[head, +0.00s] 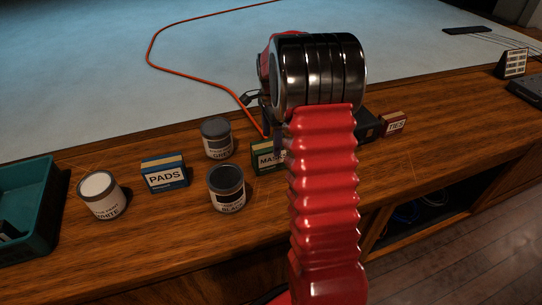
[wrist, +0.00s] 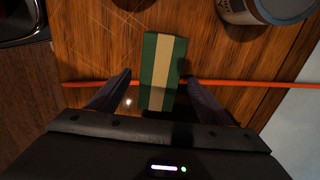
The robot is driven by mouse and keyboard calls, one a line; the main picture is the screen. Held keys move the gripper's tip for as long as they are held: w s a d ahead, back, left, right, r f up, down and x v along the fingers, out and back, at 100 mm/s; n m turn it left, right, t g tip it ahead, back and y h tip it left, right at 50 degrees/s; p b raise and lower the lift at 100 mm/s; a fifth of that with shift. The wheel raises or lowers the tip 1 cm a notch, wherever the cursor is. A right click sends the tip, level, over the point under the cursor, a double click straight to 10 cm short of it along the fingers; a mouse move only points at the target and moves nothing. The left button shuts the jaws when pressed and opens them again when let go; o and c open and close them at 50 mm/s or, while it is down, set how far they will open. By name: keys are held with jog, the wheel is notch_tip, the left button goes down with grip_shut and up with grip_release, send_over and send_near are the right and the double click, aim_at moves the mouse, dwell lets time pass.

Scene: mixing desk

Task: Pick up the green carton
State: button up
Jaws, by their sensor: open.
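The green carton (head: 266,158) stands on the wooden desk in the head view, lettered "MAS…", its right part hidden behind my red arm. In the wrist view the green carton (wrist: 148,65) shows from above, with a beige stripe along its middle. My gripper (wrist: 158,78) is open, with one dark finger on each side of the carton's near part. In the head view my arm hides most of the gripper.
A grey can (head: 217,138) and a black can (head: 227,188) stand left of the carton. Further left are a blue PADS box (head: 165,172), a white can (head: 101,196) and a teal crate (head: 50,205). A red TIES box (head: 394,124) stands right. An orange cable (wrist: 250,84) crosses near the carton.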

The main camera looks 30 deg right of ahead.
aim_at(271, 144)
jog(key=shift+f, duration=1.45)
jog(key=shift+a+f, duration=0.1)
jog(key=shift+f, duration=2.5)
jog(key=c, duration=1.2)
jog(key=shift+r, duration=0.1)
notch_tip(271, 144, up, 10)
jog(key=shift+f, duration=0.1)
